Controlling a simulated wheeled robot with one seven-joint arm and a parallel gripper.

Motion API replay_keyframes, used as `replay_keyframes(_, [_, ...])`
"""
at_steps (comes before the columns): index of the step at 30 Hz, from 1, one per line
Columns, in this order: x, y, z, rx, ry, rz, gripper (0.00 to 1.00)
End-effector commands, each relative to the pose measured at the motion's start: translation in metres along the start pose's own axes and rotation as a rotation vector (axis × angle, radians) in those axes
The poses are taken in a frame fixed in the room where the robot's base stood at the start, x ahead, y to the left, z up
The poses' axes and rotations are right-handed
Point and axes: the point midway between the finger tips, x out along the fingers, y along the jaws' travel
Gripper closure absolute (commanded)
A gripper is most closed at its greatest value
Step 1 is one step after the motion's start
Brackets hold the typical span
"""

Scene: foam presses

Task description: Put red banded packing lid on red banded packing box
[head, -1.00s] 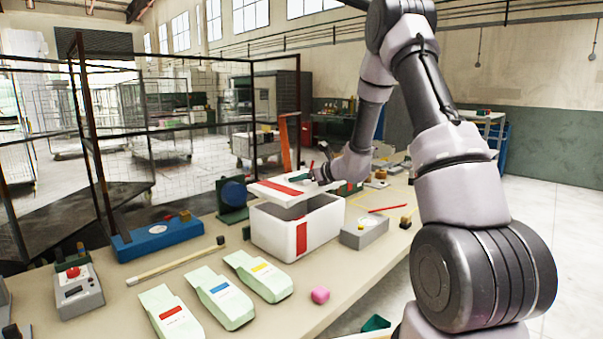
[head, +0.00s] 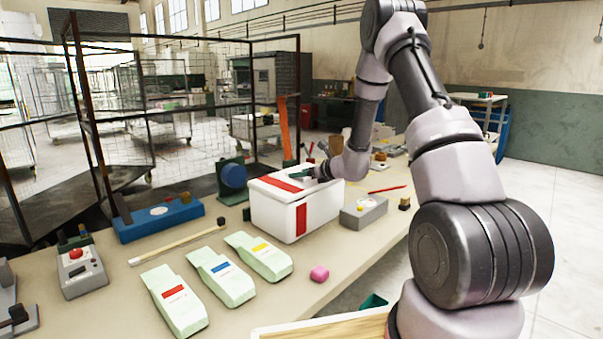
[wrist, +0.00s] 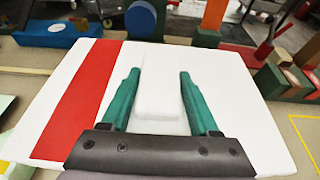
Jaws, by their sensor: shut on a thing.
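The red banded packing lid (head: 281,184) is white with a red band and lies over the top of the red banded packing box (head: 272,218) on the bench. It looks about level and no gap shows in the head view. The box is white with a red band on its front right face. In the wrist view the lid (wrist: 75,90) fills most of the picture and hides the box. My gripper (wrist: 158,80) has green fingers on either side of the lid's raised white handle (wrist: 160,95). In the head view my gripper (head: 304,173) is at the lid's right part.
A grey unit (head: 364,211) stands right of the box. A blue case (head: 160,220) and a green stand with a blue disc (head: 231,178) are to the left.

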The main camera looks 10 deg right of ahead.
Motion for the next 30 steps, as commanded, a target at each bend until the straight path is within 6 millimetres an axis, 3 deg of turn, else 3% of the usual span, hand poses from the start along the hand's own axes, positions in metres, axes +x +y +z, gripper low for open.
replay_keyframes(4, [0.0, 0.0, 0.0, 0.0, 0.0, 0.0, 0.92])
replay_keyframes(5, [0.0, 0.0, 0.0, 0.0, 0.0, 0.0, 0.27])
replay_keyframes(6, [0.0, 0.0, 0.0, 0.0, 0.0, 0.0, 0.12])
replay_keyframes(7, [0.0, 0.0, 0.0, 0.0, 0.0, 0.0, 0.04])
replay_keyframes(19, [-0.007, -0.001, 0.0, 0.0, 0.0, -0.001, 0.04])
replay_keyframes(30, [-0.076, -0.001, 0.001, 0.0, -0.001, -0.003, 0.04])
